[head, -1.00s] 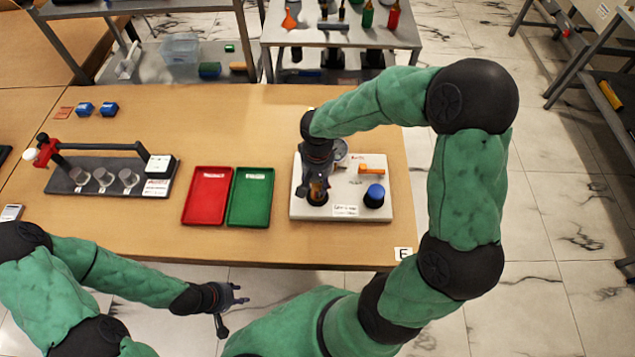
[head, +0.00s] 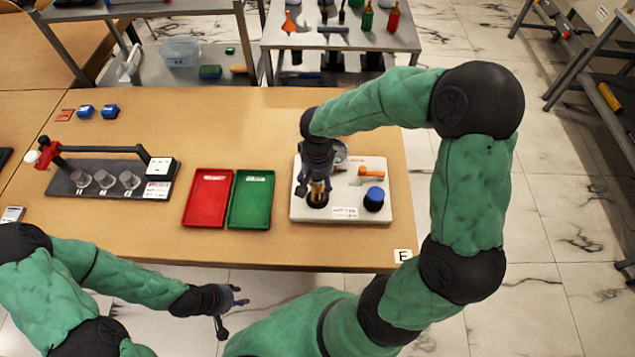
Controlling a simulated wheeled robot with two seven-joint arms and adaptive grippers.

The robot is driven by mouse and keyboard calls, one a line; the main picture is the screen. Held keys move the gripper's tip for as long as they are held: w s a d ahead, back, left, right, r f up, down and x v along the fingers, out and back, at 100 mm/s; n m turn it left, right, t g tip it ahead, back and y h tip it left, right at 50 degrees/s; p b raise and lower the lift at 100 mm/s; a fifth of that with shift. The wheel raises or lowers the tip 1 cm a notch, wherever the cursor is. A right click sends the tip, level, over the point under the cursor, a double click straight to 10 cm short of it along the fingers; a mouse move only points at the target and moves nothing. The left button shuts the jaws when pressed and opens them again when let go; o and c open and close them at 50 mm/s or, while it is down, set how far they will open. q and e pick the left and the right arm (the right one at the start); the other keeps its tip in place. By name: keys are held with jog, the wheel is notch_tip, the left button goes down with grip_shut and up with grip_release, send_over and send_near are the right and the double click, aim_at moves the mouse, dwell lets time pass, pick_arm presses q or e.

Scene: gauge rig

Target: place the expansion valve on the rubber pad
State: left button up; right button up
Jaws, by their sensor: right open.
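The rig is a white board (head: 298,207) at the right of the table. A small brass-coloured part, which looks like the expansion valve (head: 318,194), stands on a dark round spot that looks like the rubber pad (head: 317,204), at the board's front left. My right gripper (head: 315,190) points down over the valve with its fingers spread apart around it. The fingers and wrist partly hide the valve, and exact contact with the pad cannot be seen. My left gripper (head: 232,309) is open and empty, in front of the table edge.
A blue knob (head: 375,194) and an orange lever (head: 370,172) are on the board, right of the valve. A gauge partly shows behind my wrist. Green (head: 250,200) and red (head: 207,200) trays lie to the left. A dark rack (head: 80,189) with metal cylinders stands further left.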

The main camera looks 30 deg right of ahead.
notch_tip(320, 180, up, 11)
jog(key=p, duration=0.3)
jog(key=shift+f, duration=0.15)
dwell(1.1)
